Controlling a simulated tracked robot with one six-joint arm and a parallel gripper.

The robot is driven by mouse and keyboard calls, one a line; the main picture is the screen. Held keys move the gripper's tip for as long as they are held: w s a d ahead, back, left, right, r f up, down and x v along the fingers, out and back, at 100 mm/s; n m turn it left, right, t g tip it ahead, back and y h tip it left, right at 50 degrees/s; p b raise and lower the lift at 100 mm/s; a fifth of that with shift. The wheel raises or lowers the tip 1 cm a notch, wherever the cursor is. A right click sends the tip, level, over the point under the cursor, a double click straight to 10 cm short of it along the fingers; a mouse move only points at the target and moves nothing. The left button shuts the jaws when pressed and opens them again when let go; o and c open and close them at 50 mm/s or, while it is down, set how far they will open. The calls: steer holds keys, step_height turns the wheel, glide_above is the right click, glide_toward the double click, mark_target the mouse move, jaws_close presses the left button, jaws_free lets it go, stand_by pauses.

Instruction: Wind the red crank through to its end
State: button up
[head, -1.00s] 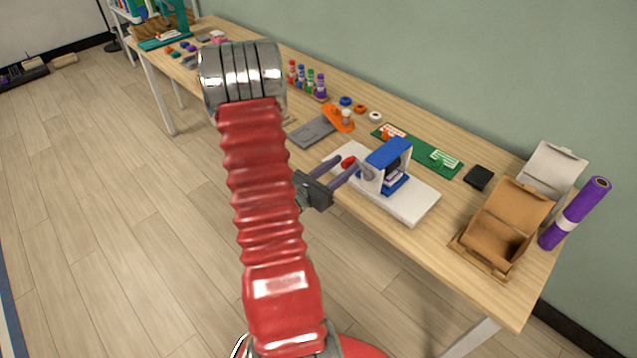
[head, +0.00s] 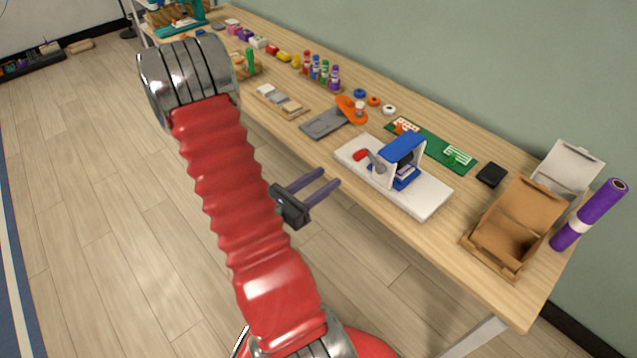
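The red crank knob (head: 361,155) sits on a grey lever (head: 377,163) at the left side of a blue and white device (head: 402,150). The device stands on a white base plate (head: 424,206) near the table's front edge. My gripper (head: 328,179) is in front of and to the left of the crank, apart from it. Its two purple-grey fingers are spread with a gap between them, and nothing is held.
The wooden table (head: 440,248) runs along the wall. A green board (head: 432,146), grey plate (head: 323,123), orange tool (head: 351,110), black block (head: 491,174), open cardboard box (head: 516,222) and purple roll (head: 590,214) lie around the device. The floor in front is clear.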

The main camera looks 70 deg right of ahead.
steer(key=shift+w+a, duration=0.3)
steer(key=shift+a, duration=0.25)
steer(key=shift+r, duration=0.15)
steer(key=c, duration=0.3)
steer(key=shift+w+a+r+m, duration=0.1)
steer(key=shift+a+r+m, duration=0.1)
steer(key=shift+r+m, duration=0.1)
steer(key=shift+c, duration=0.9)
steer(key=a+r+m+y, duration=0.1)
steer(key=r+m, duration=0.1)
steer(key=a+r+m+g+y, duration=0.1)
steer(key=a, duration=0.1)
steer(key=shift+w+a+r+m+g+y, duration=0.15)
steer(key=shift+a+r+m+g+y, duration=0.15)
steer(key=shift+r+m, duration=0.1)
jaws_close()
steer(key=w+a+r+m+t+y, duration=0.3)
steer(key=w+a+r+t+y, duration=0.1)
steer(key=a, duration=0.8)
steer(key=w+a+r+m+t+y, duration=0.3)
steer(key=w+a+r+t+y, duration=0.2)
steer(key=a, duration=0.8)
steer(key=w+a+r+m+t+y, duration=0.3)
steer(key=w+a+r+t+y, duration=0.1)
steer(key=a, duration=0.8)
steer(key=shift+w+a+r+t, duration=0.25)
steer(key=shift+w+r+t, duration=0.35)
steer(key=shift+t, duration=0.6)
